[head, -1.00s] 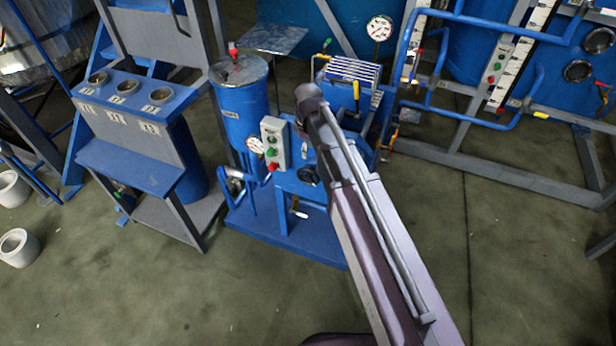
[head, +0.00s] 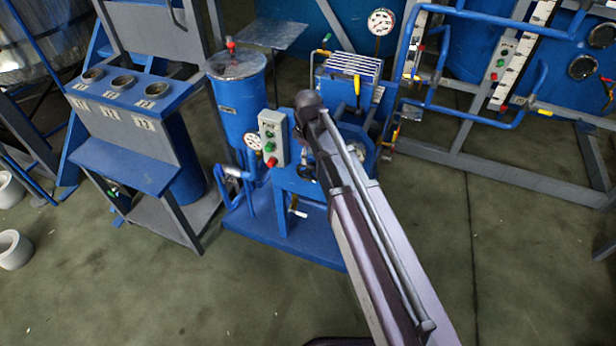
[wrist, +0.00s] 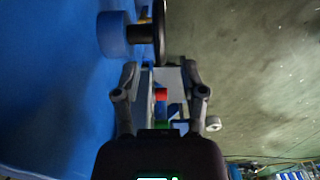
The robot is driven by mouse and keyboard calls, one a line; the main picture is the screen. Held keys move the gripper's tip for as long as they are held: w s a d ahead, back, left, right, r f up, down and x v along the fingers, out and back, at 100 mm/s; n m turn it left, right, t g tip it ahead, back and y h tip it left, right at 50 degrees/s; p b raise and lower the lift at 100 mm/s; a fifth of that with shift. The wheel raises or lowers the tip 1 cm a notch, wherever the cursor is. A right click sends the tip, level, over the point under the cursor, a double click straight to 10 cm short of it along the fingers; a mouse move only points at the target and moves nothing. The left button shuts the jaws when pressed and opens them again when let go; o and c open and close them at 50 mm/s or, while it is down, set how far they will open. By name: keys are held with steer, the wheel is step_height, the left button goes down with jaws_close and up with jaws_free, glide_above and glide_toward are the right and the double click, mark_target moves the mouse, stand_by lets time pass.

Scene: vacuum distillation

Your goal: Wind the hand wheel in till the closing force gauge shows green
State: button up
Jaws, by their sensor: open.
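My gripper (wrist: 160,70) shows in the wrist view with its two dark fingers spread and nothing between them. A dark disc seen edge-on (wrist: 158,30), with a blue cylinder beside it (wrist: 113,34), stands just beyond the fingertips, apart from them; it looks like the hand wheel. In the head view my arm covers much of the blue press frame, and I cannot make out the gripper or wheel clearly there. A small white dial (head: 253,141) sits left of the grey button box (head: 272,138). Another dial (head: 381,22) stands at the back. I cannot read either, nor tell which shows closing force.
The button box's red button (wrist: 161,94) shows between and beyond my fingers in the wrist view. A blue tank (head: 238,100) and a blue cup stand (head: 130,165) are on the left. Blue pipework (head: 480,120) is on the right. The front floor is clear.

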mark_target(308, 181)
steer(key=shift+f+b, duration=3.95)
steer(key=shift+f, duration=0.25)
jaws_close()
